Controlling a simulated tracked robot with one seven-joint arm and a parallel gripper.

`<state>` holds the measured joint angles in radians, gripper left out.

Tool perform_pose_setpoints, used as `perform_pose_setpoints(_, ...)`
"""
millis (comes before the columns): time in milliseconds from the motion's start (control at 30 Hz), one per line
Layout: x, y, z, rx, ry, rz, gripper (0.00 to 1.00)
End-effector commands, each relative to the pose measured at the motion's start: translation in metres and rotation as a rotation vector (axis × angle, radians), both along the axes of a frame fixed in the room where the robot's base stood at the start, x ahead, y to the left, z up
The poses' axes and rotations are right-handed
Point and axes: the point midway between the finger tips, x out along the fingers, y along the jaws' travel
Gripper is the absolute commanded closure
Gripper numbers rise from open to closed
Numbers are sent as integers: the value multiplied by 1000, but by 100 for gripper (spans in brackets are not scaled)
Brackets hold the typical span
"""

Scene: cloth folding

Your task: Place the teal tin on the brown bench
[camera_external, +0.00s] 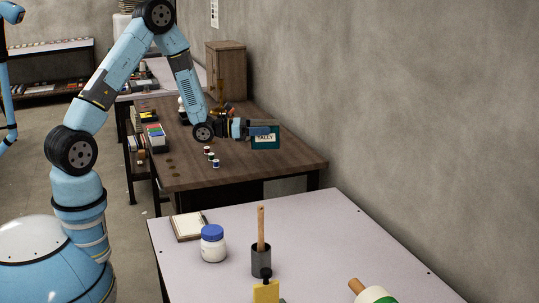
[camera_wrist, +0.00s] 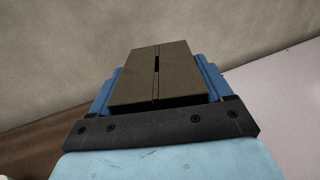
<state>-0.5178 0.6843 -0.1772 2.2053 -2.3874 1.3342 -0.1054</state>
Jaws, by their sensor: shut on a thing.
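The teal tin (camera_external: 265,143), with a pale label reading something like "TALLY", is at the end of my arm in the external view. My gripper (camera_external: 268,131) is shut on it, with the fingers across its upper part. The tin appears against the right part of the brown bench (camera_external: 245,170), near the wall side; whether it touches the top or hangs above it I cannot tell. In the wrist view my gripper (camera_wrist: 157,64) shows two fingers close together with a narrow gap; the tin is hidden there.
Small paint pots (camera_external: 210,156) stand on the brown bench left of the tin. Colourful boxes (camera_external: 156,138) line its left edge, and a wooden cabinet (camera_external: 226,72) stands at its far end. The bench's near part is clear. A pale bench (camera_external: 330,240) stands in front.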

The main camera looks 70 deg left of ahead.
Motion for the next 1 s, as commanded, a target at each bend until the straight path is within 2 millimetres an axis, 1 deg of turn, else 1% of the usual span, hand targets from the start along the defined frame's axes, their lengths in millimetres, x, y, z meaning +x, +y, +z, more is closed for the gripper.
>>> perform_pose_setpoints(33,-1,22,1,3,-2,1,70)
perform_pose_setpoints(100,-3,45,2,7,0,-9,70)
perform_pose_setpoints(200,-8,73,2,11,6,-21,70)
perform_pose_setpoints(300,-13,94,2,17,14,-30,70)
perform_pose_setpoints(400,-16,107,2,20,19,-37,70)
perform_pose_setpoints(500,-18,114,1,22,22,-40,70)
perform_pose_setpoints(667,-19,115,-6,21,25,-42,70)
perform_pose_setpoints(1000,-19,115,-37,21,25,-41,70)
